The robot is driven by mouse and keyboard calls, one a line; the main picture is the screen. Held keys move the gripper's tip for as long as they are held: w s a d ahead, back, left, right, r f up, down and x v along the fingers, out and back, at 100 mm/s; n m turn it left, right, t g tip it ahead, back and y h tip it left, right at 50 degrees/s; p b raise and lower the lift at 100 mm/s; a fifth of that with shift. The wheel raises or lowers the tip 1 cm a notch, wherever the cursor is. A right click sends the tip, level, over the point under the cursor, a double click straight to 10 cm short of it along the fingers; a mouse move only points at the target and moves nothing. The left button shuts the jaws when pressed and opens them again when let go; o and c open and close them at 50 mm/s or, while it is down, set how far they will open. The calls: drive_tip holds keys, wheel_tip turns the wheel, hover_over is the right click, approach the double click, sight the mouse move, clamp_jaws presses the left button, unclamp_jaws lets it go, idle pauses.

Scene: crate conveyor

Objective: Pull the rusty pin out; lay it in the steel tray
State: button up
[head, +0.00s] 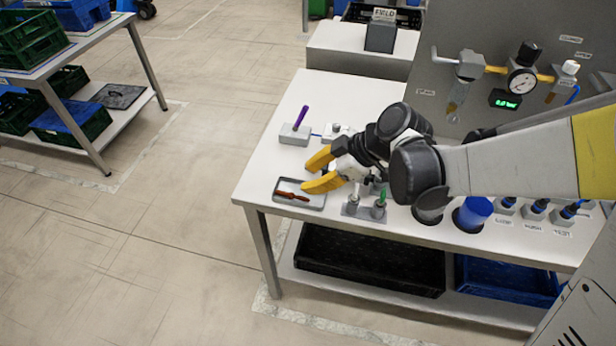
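The steel tray (313,205) lies near the front left corner of the white table. A rusty reddish-brown pin (291,196) lies flat inside it. My gripper (306,176) has two yellow fingers spread apart with nothing between them. It points left, at the tray's back right side in the picture. The front finger covers part of the tray's right side. The pin is clear of the fingers.
A grey block with a purple-handled piece (300,117) stands behind the tray. A grey block (363,213) with small upright pieces, one green (381,197), stands to the right. Round black-rimmed containers and a gauge panel (450,60) are further right.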

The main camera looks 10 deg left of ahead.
drive_tip(key=v, duration=1)
drive_tip(key=shift+d+r, duration=0.25)
drive_tip(key=shift+r, duration=0.05)
drive_tip(key=shift+s, duration=0.1)
drive_tip(key=s+d+m+t+h, duration=0.3)
drive_tip(key=s+d+m+h, duration=0.1)
drive_tip(key=d+m, duration=0.5)
drive_tip(key=s+d+r+m+t+h, duration=0.1)
drive_tip(key=s+d+m+h, duration=0.3)
drive_tip(key=d+m, duration=0.5)
drive_tip(key=shift+s+d+m+t, duration=0.3)
drive_tip(key=shift+s+d+t, duration=0.6)
drive_tip(key=shift+s, duration=0.25)
